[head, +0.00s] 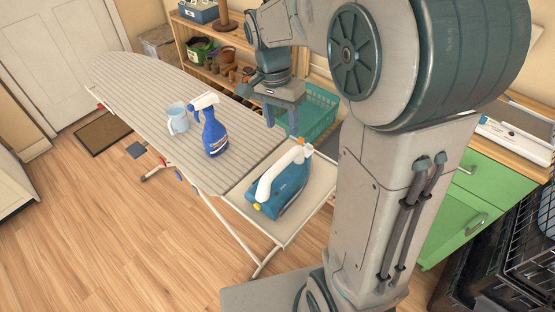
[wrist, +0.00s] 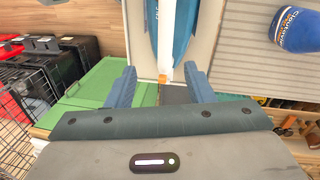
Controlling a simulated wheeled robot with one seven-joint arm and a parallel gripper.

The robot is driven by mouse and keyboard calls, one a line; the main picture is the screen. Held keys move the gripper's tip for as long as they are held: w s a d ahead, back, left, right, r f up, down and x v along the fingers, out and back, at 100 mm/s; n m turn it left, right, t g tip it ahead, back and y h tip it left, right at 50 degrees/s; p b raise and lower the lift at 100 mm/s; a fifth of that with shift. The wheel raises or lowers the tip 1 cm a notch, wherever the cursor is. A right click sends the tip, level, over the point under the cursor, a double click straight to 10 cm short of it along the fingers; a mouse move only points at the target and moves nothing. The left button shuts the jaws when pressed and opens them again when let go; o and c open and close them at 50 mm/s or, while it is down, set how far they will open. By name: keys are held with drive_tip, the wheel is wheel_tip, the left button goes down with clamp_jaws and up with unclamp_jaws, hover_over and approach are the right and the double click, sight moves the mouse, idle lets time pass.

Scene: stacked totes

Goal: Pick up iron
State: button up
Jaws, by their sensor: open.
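The iron (head: 288,188) is blue with a white handle and stands on the pale rest at the right end of the ironing board (head: 150,88). In the wrist view the iron (wrist: 184,30) is at the top centre, cut off by the frame edge, with a small orange part at its near end. My gripper (head: 281,118) is open and empty, above and behind the iron in the head view. In the wrist view my gripper (wrist: 161,72) has its two blue fingers spread, with the iron's near end ahead of the gap, apart from both fingers.
A blue spray bottle (head: 215,135) and a light blue mug (head: 178,120) stand on the board. Behind it are wooden shelves (head: 228,42) and a green basket (head: 316,112). The floor at left is mostly clear.

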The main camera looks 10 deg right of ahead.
sight(286, 157)
drive_tip(key=shift+m+g, duration=0.3)
drive_tip(key=shift+m, duration=0.3)
drive_tip(key=f, duration=0.9)
drive_tip(key=shift+w+d, duration=0.2)
drive_tip(key=shift+d, duration=0.05)
drive_tip(key=f, duration=0.1)
drive_tip(key=f+p, duration=0.1)
drive_tip(key=f, duration=0.2)
drive_tip(key=shift+s+d+f, duration=0.3)
drive_tip(key=shift+s+d, duration=0.1)
drive_tip(key=shift+f, duration=0.25)
drive_tip(key=shift+f, duration=0.25)
clamp_jaws()
drive_tip(key=shift+r, duration=0.1)
idle(0.4)
